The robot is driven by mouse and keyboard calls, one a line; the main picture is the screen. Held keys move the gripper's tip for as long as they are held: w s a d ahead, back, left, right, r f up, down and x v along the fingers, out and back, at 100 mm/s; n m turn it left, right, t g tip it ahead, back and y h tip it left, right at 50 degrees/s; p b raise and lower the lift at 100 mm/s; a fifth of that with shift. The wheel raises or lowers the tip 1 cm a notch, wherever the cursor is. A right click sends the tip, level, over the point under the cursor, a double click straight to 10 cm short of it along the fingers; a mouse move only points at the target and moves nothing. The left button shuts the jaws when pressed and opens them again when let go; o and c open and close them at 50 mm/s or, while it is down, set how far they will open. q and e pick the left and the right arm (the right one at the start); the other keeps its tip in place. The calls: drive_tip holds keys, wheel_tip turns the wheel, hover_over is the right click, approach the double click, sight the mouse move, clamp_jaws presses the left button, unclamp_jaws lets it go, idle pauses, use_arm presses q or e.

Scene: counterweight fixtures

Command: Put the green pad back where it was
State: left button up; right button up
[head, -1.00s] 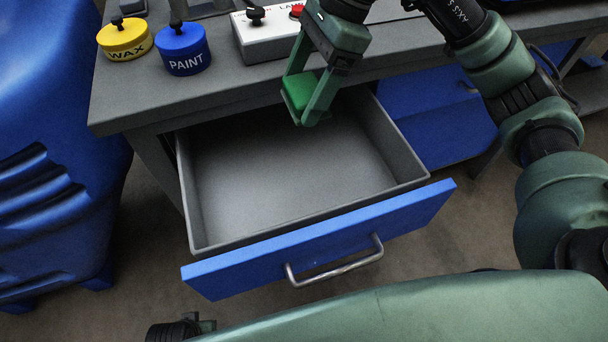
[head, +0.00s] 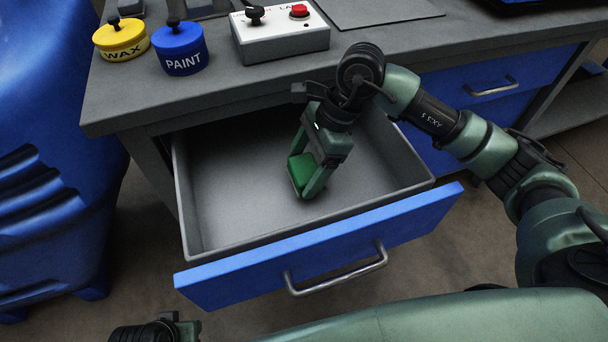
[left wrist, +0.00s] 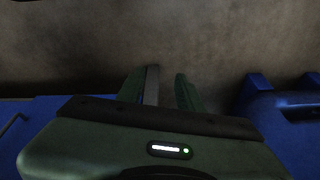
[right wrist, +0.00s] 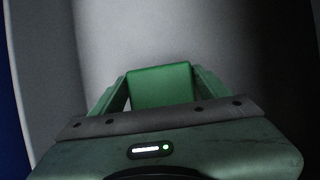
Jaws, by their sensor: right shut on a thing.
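The green pad (head: 301,171) is held between the fingers of my right gripper (head: 309,188), which is inside the open drawer (head: 232,205). The pad also shows between the fingers in the right wrist view (right wrist: 160,86), with the pale drawer interior beyond it. I cannot tell whether the pad touches the drawer floor. The rest of the drawer that I can see is empty. My left gripper (left wrist: 157,88) shows in the left wrist view with its fingers apart; a grey bar appears between or behind them.
On the bench top (head: 215,95) stand a yellow WAX pot (head: 121,46), a blue PAINT pot (head: 180,55) and a switch box with a red button (head: 280,42). The drawer's blue front (head: 325,262) has a metal handle (head: 337,278). A large blue bin (head: 50,170) stands at left.

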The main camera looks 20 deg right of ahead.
wheel_tip(320, 180, down, 2)
drive_tip(key=shift+f, duration=0.25)
use_arm(q)
drive_tip(key=shift+s+r, duration=0.1)
drive_tip(key=shift+r, duration=0.55)
drive_tip(key=shift+r, duration=0.1)
use_arm(e)
drive_tip(key=shift+f, duration=0.1)
drive_tip(key=o, duration=1.5)
drive_tip(key=shift+c, duration=0.2)
use_arm(q)
drive_tip(key=shift+r, duration=0.25)
wheel_tip(320, 180, down, 6)
drive_tip(key=shift+r+p, duration=0.1)
drive_tip(key=shift+p, duration=0.5)
use_arm(e)
drive_tip(key=v, duration=1.2)
